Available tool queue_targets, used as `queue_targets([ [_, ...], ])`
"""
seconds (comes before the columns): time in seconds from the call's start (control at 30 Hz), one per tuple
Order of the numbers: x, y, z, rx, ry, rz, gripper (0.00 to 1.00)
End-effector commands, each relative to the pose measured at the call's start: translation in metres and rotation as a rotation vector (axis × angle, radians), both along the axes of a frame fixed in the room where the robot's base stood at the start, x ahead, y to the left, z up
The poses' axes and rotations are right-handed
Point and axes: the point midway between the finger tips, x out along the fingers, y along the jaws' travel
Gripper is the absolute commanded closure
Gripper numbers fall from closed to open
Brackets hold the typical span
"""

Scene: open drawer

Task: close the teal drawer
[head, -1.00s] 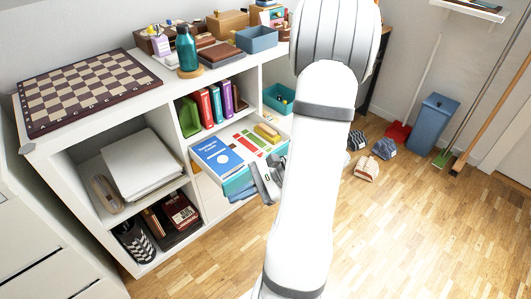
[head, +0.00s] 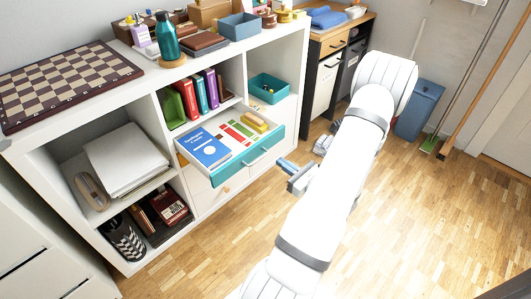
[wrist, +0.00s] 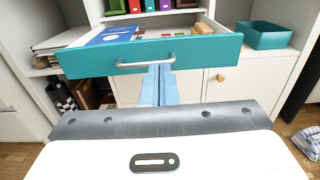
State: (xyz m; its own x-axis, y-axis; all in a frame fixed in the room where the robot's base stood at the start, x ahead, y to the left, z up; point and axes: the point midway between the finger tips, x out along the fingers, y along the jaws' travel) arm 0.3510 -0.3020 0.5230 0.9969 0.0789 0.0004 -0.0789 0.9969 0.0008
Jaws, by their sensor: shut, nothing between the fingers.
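The teal drawer (head: 236,164) stands open, pulled out of the white shelf unit. Its teal front and grey bar handle (head: 265,157) face the room, and they fill the upper part of the wrist view (wrist: 205,50). Inside lie a blue book (head: 204,148), several coloured items and a yellow object (head: 255,122). My gripper (head: 284,164) is shut and empty, in front of the drawer. In the head view a gap shows between its fingertips and the front. In the wrist view the light blue fingers (wrist: 158,78) point at the front, just below the handle.
The white shelf unit (head: 297,62) holds books, a teal bin (head: 268,88) and a chessboard (head: 62,80) on top. A white cabinet door with a wooden knob (wrist: 221,76) is below the drawer. The wooden floor (head: 440,220) at right is clear.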

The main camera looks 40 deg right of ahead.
Motion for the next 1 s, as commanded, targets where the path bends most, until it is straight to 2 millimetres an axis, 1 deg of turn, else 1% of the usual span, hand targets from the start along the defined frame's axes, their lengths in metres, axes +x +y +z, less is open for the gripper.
queue_targets([
  [0.03, 0.011, 0.002, -0.003, -0.002, 0.000, 0.006, 1.00],
  [0.1, 0.025, 0.003, -0.002, -0.003, -0.001, 0.007, 1.00],
  [0.3, 0.060, 0.006, -0.003, -0.004, -0.001, 0.006, 1.00],
  [0.5, 0.081, 0.007, -0.001, -0.002, 0.000, 0.003, 1.00],
  [0.67, 0.087, 0.007, 0.000, -0.001, 0.000, 0.001, 1.00],
  [0.9, 0.087, 0.007, 0.001, 0.000, 0.000, 0.000, 1.00],
  [0.93, 0.086, 0.002, 0.001, -0.001, 0.000, -0.002, 1.00],
  [1.0, 0.087, 0.005, 0.000, 0.000, 0.000, -0.001, 1.00],
])
